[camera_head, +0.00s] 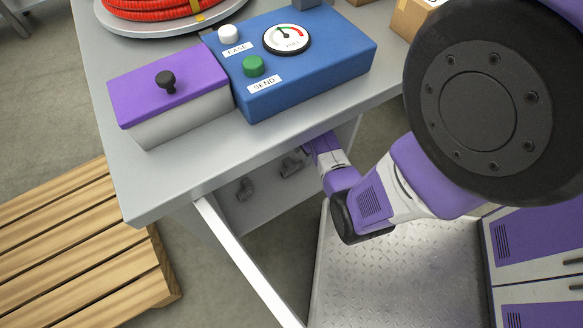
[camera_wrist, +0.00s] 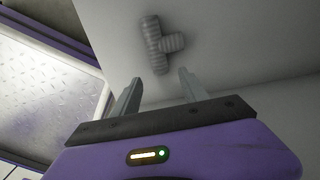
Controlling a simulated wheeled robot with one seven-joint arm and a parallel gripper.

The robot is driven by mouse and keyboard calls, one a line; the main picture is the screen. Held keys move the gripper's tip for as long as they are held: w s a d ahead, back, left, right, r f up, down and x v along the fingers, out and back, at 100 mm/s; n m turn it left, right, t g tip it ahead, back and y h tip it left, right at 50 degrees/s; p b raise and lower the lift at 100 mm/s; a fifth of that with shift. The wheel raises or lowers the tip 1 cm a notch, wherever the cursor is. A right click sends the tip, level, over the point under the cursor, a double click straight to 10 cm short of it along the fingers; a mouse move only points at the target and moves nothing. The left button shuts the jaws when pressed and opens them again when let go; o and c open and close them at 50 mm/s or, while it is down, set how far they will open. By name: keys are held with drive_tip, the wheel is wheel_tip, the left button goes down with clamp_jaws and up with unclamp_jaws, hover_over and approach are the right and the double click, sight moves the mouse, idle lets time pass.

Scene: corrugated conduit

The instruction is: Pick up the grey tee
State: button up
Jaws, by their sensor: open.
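The grey tee (camera_wrist: 156,44) lies on a pale grey surface in the wrist view, a ribbed piece with a branch pointing right. My gripper (camera_wrist: 157,77) is open, its two fingers apart with the tee just beyond the tips and nothing between them. In the head view my gripper (camera_head: 308,150) reaches in under the table edge, mostly hidden. A small grey fitting (camera_head: 290,166) lies close by its left side, probably this tee. Another grey fitting (camera_head: 245,188) lies further left on the same lower surface; its shape is hard to tell.
The grey table (camera_head: 170,180) overhangs the lower surface. It carries a blue control box (camera_head: 310,70), a purple-lidded box (camera_head: 170,90) and a coil of red conduit (camera_head: 155,8). A white bar (camera_head: 245,265) slants below. A wooden pallet (camera_head: 80,250) lies at left.

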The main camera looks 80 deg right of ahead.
sight(301, 162)
drive_tip(key=f+b, duration=0.1)
drive_tip(key=f, duration=0.2)
drive_tip(key=f+b, duration=0.1)
drive_tip(key=f, duration=0.1)
drive_tip(key=shift+w+a+b, duration=0.1)
drive_tip(key=shift+w+b, duration=0.15)
drive_tip(key=shift+b, duration=0.1)
clamp_jaws()
